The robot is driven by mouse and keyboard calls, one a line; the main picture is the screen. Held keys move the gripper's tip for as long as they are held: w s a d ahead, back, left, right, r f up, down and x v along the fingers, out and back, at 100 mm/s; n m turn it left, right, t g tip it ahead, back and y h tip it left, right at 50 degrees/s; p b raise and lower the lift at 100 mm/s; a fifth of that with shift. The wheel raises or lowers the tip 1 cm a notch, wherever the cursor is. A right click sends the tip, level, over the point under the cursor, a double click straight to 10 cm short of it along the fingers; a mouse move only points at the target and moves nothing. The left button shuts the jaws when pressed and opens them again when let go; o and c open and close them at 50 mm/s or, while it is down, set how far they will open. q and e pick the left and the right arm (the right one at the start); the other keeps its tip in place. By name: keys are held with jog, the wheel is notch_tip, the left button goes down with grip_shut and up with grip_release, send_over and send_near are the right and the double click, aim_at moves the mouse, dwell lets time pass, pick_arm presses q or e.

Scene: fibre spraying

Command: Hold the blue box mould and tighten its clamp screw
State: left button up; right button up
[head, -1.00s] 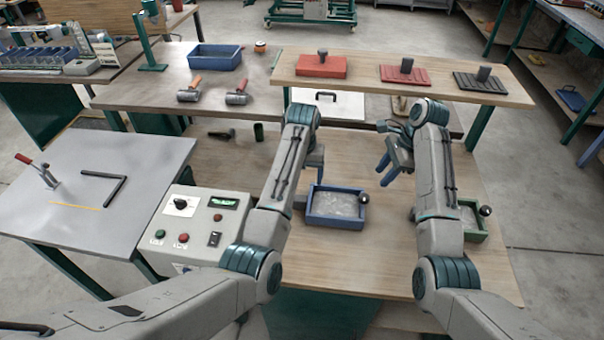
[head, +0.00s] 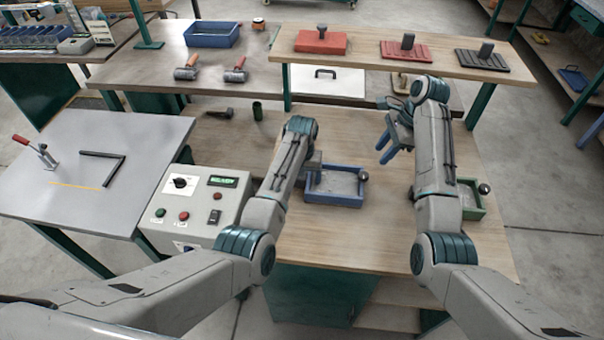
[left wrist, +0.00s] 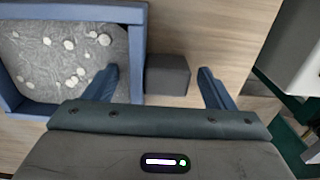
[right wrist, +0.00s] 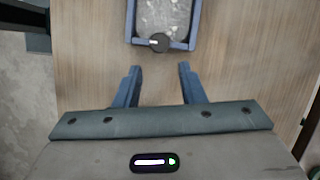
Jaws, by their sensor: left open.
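The blue box mould (head: 334,200) sits on the wooden workbench, filled with a grey mix with white lumps. Its black round knob (head: 362,175) is at its right end; the knob also shows in the right wrist view (right wrist: 160,42). A dark grey block (left wrist: 167,75) sits against the mould's side in the left wrist view. My left gripper (left wrist: 158,72) is open with a finger on either side of this block; in the head view my arm largely hides it. My right gripper (right wrist: 159,69) is open and empty, its fingertips pointing towards the knob but apart from it.
A green mould (head: 470,200) with a black knob stands to the right, partly behind my right arm. A control box (head: 198,205) is at the left. A shelf with red and dark pads (head: 405,52) runs behind. Bare bench lies between the two moulds.

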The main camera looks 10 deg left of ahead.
pick_arm(q)
grip_shut()
pick_arm(e)
jog(key=shift+o, duration=1.6)
jog(key=shift+f, duration=0.2)
jog(key=t+y, duration=0.1)
jog(key=y, duration=0.2)
send_over(364, 174)
jog(key=d, duration=0.2)
notch_tip(364, 174, down, 4)
jog(key=s+f+m+t+y, duration=0.1)
jog(key=s+t+y, duration=0.1)
jog(key=s+f+m+t+y, duration=0.2)
jog(key=s+d+f+m+t+y, duration=0.1)
jog(key=s+f+m+t+y, duration=0.1)
jog(key=t, duration=0.1)
jog(key=shift+y, duration=0.3)
jog(key=d+m+t, duration=0.1)
jog(key=m, duration=0.1)
jog(key=s+d+f+m+t, duration=0.1)
jog(key=d+m+t, duration=0.1)
jog(key=s+d+m+t, duration=0.1)
jog(key=d+m+t, duration=0.1)
jog(key=shift+s+f+h, duration=0.15)
jog(key=shift+s+h, duration=0.05)
jog(key=shift+h, duration=0.2)
jog(key=x, duration=1.1)
jog(key=shift+w+a, duration=0.1)
jog(key=shift+w, duration=0.25)
